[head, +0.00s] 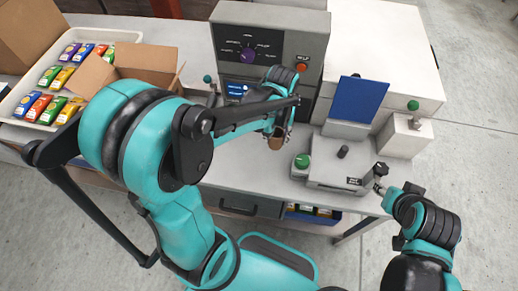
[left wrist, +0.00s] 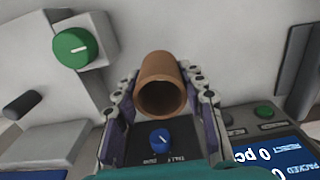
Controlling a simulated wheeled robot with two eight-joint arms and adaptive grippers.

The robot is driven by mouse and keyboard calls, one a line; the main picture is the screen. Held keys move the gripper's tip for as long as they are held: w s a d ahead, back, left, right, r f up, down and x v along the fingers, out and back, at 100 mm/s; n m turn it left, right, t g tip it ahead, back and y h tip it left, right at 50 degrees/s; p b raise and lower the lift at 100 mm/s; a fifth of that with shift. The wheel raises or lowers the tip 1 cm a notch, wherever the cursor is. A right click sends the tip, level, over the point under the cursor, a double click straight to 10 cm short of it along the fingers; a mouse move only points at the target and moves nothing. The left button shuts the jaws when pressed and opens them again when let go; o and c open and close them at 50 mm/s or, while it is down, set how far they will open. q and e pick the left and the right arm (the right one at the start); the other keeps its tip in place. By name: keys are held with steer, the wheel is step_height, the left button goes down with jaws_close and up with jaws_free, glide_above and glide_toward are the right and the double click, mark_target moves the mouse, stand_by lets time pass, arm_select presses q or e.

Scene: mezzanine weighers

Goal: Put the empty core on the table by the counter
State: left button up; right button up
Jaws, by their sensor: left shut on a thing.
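The empty core, a short brown tube (head: 276,143), is held in my left gripper (head: 280,126) above the white table (head: 232,178). In the left wrist view the core (left wrist: 160,72) sits between both fingers with its hollow open end towards the camera. The counter (head: 270,43), a grey machine with a purple dial and blue screen, stands at the table's back; my left arm and gripper partly cover its lower part. My right gripper (head: 380,180) is at the table's right edge, small and dark; its fingers are not clear.
A grey device with a green knob (head: 302,161) and a blue panel (head: 358,99) stand right of the core. A cardboard box (head: 128,67) and a white tray (head: 120,35) of colourful packets are at left. The front middle tabletop is clear.

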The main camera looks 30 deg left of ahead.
arm_select(q)
steer(key=a+f, duration=0.1)
steer(key=s+a+f, duration=0.1)
steer(key=s+a+b, duration=0.1)
steer(key=shift+a+f, duration=0.4)
step_height(320, 180, down, 4)
steer(key=shift+b, duration=0.95)
steer(key=shift+r, duration=0.1)
steer(key=shift+f, duration=0.2)
steer(key=o, duration=0.8)
steer(key=shift+o, duration=0.2)
steer(key=shift+r, duration=0.1)
